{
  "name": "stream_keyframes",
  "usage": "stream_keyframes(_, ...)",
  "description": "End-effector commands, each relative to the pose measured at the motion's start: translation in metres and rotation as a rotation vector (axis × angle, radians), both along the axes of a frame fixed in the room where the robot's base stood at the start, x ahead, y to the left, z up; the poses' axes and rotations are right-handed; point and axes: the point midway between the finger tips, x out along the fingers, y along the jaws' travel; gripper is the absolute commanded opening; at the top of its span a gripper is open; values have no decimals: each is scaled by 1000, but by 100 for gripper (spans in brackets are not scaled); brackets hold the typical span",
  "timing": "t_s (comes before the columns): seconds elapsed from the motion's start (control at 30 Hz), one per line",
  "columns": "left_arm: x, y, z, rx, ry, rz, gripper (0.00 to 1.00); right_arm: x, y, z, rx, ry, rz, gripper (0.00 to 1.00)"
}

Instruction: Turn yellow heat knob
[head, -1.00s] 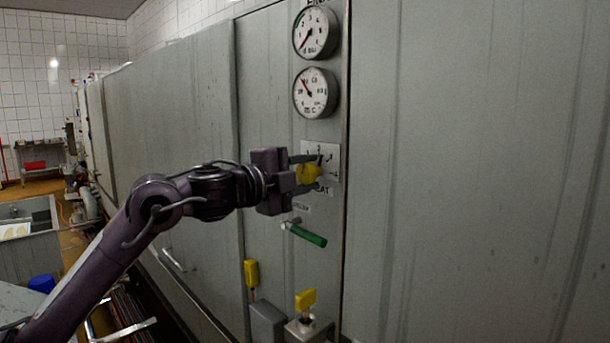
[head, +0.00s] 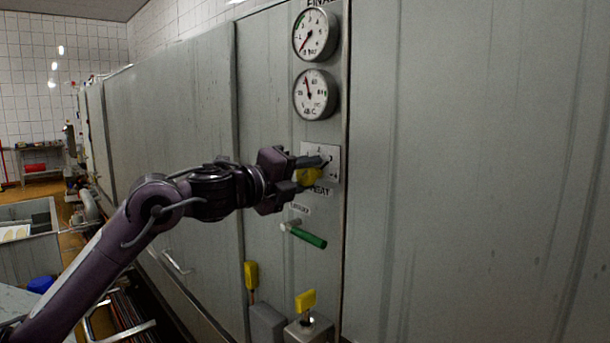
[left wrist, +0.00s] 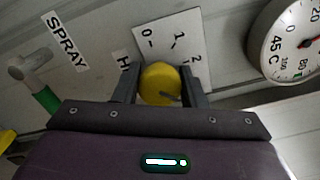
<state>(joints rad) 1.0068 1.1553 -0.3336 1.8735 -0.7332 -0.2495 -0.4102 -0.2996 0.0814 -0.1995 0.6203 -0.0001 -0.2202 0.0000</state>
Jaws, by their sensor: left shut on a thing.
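The yellow heat knob (head: 308,177) sits on a white scale plate (head: 331,160) on the grey panel, above the HEAT label. In the left wrist view the knob (left wrist: 160,84) is between the two fingers, with the marks 0, 1 and 2 on the plate (left wrist: 178,40) beyond it. My left gripper (head: 312,171) is shut on the knob, and its fingers partly hide the knob and plate in the head view. The gripper is tilted, with one finger above the knob and one below. My right gripper is not in view.
Two round gauges (head: 315,94) are above the knob. A green-handled lever (head: 307,236) is just below, by a small label. Yellow-handled valves (head: 306,300) are lower down. Wide grey panels flank the column. A metal basin (head: 30,240) stands at far left.

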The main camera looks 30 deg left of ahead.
Motion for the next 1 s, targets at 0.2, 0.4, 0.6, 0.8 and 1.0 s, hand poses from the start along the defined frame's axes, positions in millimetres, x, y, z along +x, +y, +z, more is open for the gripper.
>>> stream_keyframes(0.2,0,-1,-3,4,6,-2,15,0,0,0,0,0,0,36)
stream_keyframes(0.4,0,-1,-3,3,7,-2,51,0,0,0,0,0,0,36)
stream_keyframes(0.6,0,-1,-2,1,4,-2,59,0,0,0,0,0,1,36)
stream_keyframes(0.8,-3,1,-3,1,2,0,59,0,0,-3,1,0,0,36)
stream_keyframes(1.0,-30,11,-7,6,1,2,59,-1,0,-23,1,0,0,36)
